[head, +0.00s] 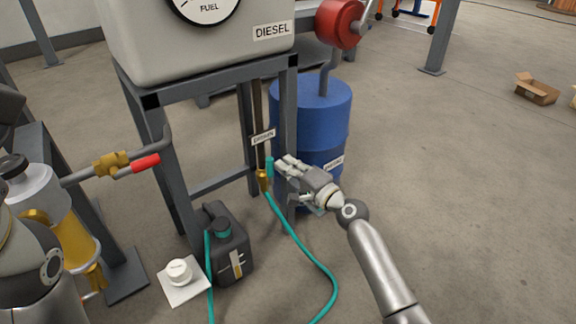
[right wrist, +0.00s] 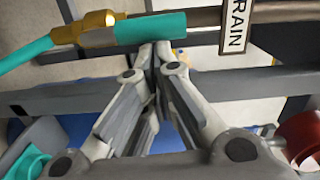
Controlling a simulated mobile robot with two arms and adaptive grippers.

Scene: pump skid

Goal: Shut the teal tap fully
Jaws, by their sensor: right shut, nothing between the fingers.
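The teal tap has a teal handle (head: 269,166) on a brass body (head: 263,181), low on the thin drain pipe beside the stand leg. In the right wrist view the teal handle (right wrist: 150,27) lies along the pipe, in line with it, and the brass body (right wrist: 90,27) is to its left. My right gripper (head: 283,163) is shut and empty, just right of the handle. In the right wrist view its fingertips (right wrist: 153,48) meet at the handle's edge; I cannot tell whether they touch it.
A teal hose (head: 312,260) runs from the tap to the floor. A black canister (head: 228,255) stands below on the left, beside a white cap on a sheet. A blue drum (head: 325,125) stands behind my gripper. A red-handled brass valve (head: 112,163) sticks out left.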

